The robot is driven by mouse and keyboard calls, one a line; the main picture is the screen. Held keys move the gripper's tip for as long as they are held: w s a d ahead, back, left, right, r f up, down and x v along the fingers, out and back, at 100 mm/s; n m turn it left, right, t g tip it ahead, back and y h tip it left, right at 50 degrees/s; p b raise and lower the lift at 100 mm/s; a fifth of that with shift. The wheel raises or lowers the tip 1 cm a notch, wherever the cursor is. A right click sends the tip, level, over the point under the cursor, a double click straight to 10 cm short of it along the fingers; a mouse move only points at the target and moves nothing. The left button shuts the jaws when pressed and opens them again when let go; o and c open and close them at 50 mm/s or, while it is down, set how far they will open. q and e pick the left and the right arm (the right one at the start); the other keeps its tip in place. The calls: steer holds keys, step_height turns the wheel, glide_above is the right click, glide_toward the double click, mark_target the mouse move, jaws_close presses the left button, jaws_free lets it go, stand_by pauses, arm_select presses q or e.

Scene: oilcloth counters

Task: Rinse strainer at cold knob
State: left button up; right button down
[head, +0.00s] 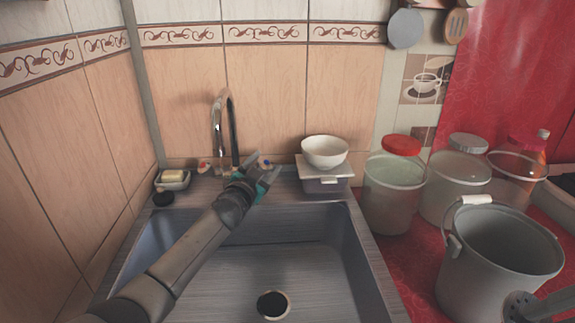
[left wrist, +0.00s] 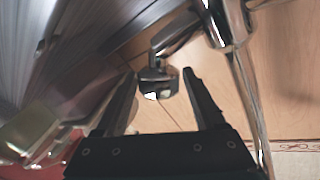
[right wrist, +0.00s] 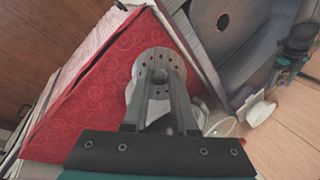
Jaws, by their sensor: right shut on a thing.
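The chrome tap (head: 226,130) stands behind the sink, with a red-marked knob (head: 203,167) on its left and the blue-marked cold knob (head: 264,164) on its right. My left gripper (head: 267,180) is just in front of the cold knob. In the left wrist view my left gripper (left wrist: 163,80) is open, and a chrome knob (left wrist: 155,87) shows between its fingertips. The grey perforated strainer (head: 519,304) shows at the lower right, in front of the bucket. In the right wrist view my right gripper (right wrist: 160,98) is shut on the strainer (right wrist: 158,65).
The metal sink (head: 325,262) is empty, with a dark drain hole. A white bowl (head: 325,150) sits on a lidded box at its back right corner, and a soap dish (head: 173,180) at the back left. A grey bucket (head: 495,260) and several tubs stand on the red counter.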

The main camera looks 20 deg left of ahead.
arm_select(q)
steer(key=c, duration=1.1)
steer(key=m+h+p, duration=0.1)
steer(key=p, duration=0.2)
steer(key=m+g+h+p, duration=0.1)
steer(key=h+p, duration=0.1)
steer(key=p, duration=0.1)
steer(key=shift+d+r, duration=0.1)
steer(key=shift+r, duration=0.1)
jaws_close()
arm_select(e)
step_height(320, 180, up, 6)
steer(key=shift+r, duration=0.1)
arm_select(q)
steer(key=shift+o, duration=0.2)
jaws_free()
steer(key=shift+f+m+g+h+p, duration=0.25)
steer(key=shift+m+g+h+p, duration=0.35)
steer(key=shift+p, duration=0.25)
arm_select(e)
steer(key=shift+r, duration=0.7)
arm_select(q)
steer(key=o, duration=1.4)
steer(key=shift+c, duration=0.2)
